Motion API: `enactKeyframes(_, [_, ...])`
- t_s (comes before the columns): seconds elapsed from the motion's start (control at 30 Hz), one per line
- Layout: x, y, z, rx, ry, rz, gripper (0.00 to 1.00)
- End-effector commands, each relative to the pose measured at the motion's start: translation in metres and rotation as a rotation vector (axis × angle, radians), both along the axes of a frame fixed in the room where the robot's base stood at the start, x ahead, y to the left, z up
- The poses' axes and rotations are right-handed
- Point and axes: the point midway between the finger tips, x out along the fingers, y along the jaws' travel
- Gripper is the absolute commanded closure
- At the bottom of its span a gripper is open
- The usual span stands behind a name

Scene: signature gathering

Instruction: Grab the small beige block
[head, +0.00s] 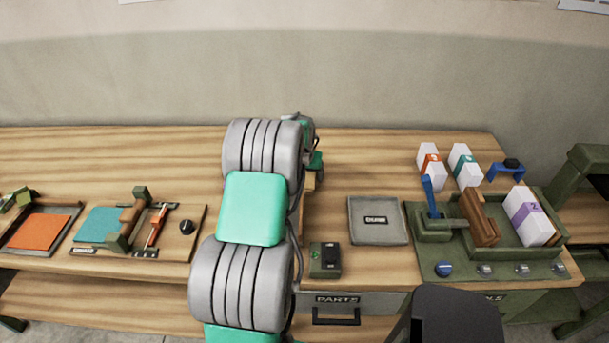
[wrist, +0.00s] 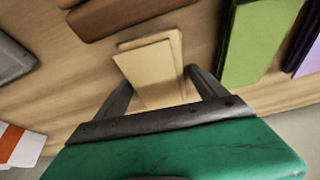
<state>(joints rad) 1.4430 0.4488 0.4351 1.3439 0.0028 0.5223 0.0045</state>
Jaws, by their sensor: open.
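The small beige block (wrist: 148,62) shows in the wrist view as a pale wooden piece with a stepped, layered top end. It lies between the two dark fingers of my gripper (wrist: 158,80), which are open on either side of it. I cannot tell whether either finger touches it. In the head view my own arm hides the block and most of my gripper.
In the wrist view a brown block (wrist: 130,14) lies beyond the beige one, and a green block (wrist: 243,42) stands to the right. In the head view, a grey tray (head: 356,236) and a small dark box (head: 325,260) are right of my arm.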

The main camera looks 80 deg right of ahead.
Motion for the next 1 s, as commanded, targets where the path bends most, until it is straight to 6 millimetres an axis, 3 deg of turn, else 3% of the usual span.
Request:
enactKeyframes(0.17, [0.0002, -0.0003, 0.0003, -0.001, 0.0, 0.0, 0.2])
enactKeyframes(1.0, [0.0002, -0.0002, 0.001, -0.002, 0.0, 0.001, 0.89])
